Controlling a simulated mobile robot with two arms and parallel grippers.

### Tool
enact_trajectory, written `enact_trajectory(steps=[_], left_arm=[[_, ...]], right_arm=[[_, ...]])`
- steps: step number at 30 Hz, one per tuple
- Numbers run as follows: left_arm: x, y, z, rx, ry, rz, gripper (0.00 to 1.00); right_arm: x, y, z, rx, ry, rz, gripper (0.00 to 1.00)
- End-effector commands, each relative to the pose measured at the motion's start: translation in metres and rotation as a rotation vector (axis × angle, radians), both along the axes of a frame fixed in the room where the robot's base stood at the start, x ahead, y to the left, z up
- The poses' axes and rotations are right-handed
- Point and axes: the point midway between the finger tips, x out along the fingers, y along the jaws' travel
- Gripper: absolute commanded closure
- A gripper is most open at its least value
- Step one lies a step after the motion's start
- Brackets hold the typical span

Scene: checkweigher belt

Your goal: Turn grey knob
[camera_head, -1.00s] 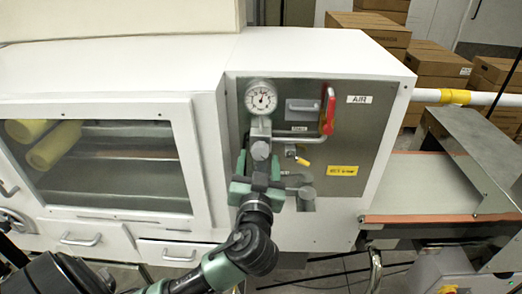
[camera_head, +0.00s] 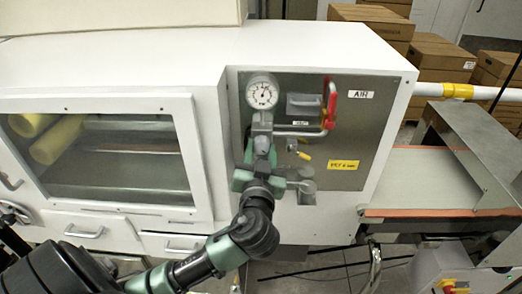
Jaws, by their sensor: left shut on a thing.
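The grey knob (camera_head: 261,145) sits below the round pressure gauge (camera_head: 262,93) on the metal panel (camera_head: 355,125) of the white machine. My left gripper (camera_head: 261,158) reaches up from below, with its green fingers on both sides of the knob, and is shut on it. The knob's lower part is hidden by the fingers. My right gripper is not in view.
Close to the gripper are a grey pipe with a red-handled lever (camera_head: 331,105), a small yellow lever (camera_head: 304,156) and a grey fitting (camera_head: 306,186). A windowed cabinet door (camera_head: 203,160) is at left, a conveyor (camera_head: 425,180) at right.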

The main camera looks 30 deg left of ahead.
Motion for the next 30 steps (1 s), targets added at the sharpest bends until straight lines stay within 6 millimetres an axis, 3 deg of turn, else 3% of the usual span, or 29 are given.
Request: enact_trajectory(steps=[30], left_arm=[[0.0,0.0,0.002,0.587,0.36,0.001,1.0]], right_arm=[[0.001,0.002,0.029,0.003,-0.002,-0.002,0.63]])
